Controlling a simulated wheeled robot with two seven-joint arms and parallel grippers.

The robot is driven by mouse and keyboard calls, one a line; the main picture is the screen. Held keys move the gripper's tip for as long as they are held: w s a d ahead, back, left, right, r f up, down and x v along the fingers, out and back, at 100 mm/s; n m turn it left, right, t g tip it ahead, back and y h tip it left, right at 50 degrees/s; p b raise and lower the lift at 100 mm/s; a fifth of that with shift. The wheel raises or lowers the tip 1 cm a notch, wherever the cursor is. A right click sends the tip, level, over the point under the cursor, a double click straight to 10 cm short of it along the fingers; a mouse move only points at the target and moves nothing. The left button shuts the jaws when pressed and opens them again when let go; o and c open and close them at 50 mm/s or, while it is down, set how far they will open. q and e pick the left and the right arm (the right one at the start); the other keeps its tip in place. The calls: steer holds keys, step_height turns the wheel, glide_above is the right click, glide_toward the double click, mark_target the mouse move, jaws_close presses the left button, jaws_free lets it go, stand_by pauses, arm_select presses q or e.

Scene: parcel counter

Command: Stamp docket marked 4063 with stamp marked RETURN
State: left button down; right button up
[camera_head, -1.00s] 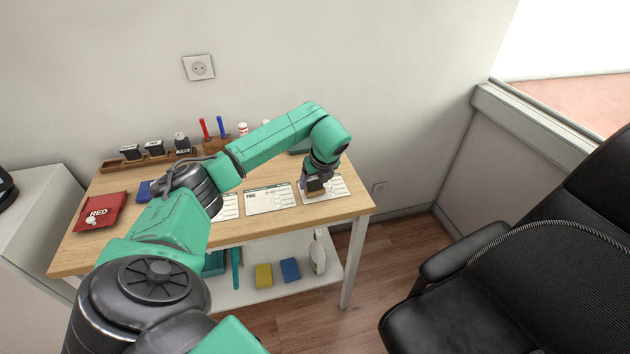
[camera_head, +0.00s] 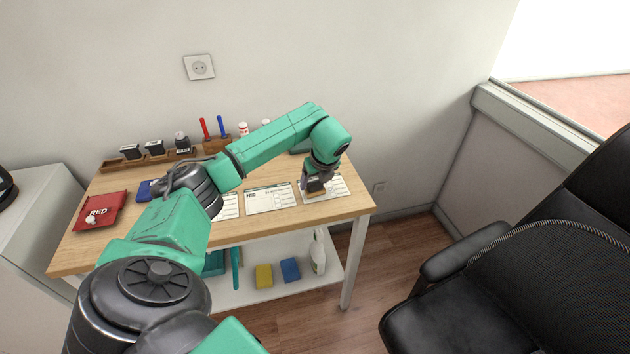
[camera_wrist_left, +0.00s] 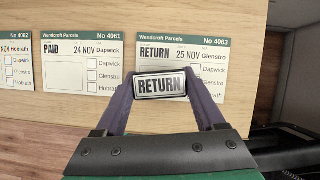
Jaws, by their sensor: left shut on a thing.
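The docket marked 4063 (camera_wrist_left: 213,62) lies flat on the table under my left gripper, with the word RETURN and a date printed near its top. It also shows in the head view (camera_head: 338,186) at the right end of the row of dockets. My left gripper (camera_head: 315,184) is shut on the stamp marked RETURN (camera_wrist_left: 160,86). The label on top of the stamp faces the wrist camera. The stamp is over the lower left part of the docket and hides it there. I cannot tell whether its underside touches the paper. My right gripper is not in view.
The docket marked 4061 (camera_wrist_left: 82,64) lies just left, with another beyond it. A wooden rack (camera_head: 135,163) with other stamps stands at the table's back left. A red ink pad (camera_head: 100,211) and a blue pad (camera_head: 145,190) lie on the left. A black chair (camera_head: 530,270) stands at right.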

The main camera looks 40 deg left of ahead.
arm_select(q)
step_height(320, 180, up, 6)
steer(key=p, duration=0.4)
steer(key=shift+f, duration=0.1)
stand_by(0.6)
